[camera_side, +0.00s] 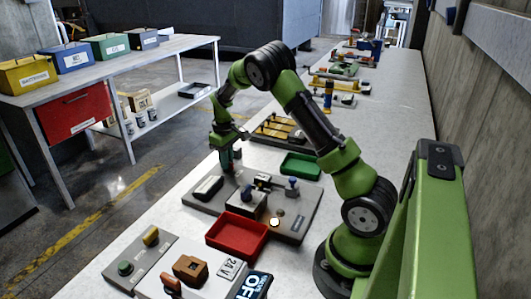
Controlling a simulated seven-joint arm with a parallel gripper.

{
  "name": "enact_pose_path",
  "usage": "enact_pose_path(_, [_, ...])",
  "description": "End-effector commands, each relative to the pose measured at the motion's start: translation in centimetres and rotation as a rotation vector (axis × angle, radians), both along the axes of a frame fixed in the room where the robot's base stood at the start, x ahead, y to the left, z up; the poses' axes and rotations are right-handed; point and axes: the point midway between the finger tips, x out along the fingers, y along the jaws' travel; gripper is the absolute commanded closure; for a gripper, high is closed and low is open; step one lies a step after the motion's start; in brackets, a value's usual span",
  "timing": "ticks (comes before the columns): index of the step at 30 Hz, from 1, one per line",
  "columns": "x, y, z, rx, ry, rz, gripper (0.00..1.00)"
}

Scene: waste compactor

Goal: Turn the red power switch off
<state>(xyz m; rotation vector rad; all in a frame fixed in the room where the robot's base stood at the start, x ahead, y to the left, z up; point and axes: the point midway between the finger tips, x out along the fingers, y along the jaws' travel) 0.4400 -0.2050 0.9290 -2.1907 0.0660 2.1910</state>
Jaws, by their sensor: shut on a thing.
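My gripper (228,160) points down over the far left part of a grey panel (300,227). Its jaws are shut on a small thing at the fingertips. A bit of red shows beside the fingers, which looks like the red power switch (238,153). The fingers hide most of it, and I cannot tell which way it is set.
A red tray (237,236) lies at the panel's near edge and a green tray (300,166) behind it.

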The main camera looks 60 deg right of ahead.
Motion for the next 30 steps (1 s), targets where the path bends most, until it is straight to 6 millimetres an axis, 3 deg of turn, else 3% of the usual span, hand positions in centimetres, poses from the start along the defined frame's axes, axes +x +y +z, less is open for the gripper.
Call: enact_pose_path(30, [0.04,0.02,0.09,0.0,-0.001,-0.894,1.0])
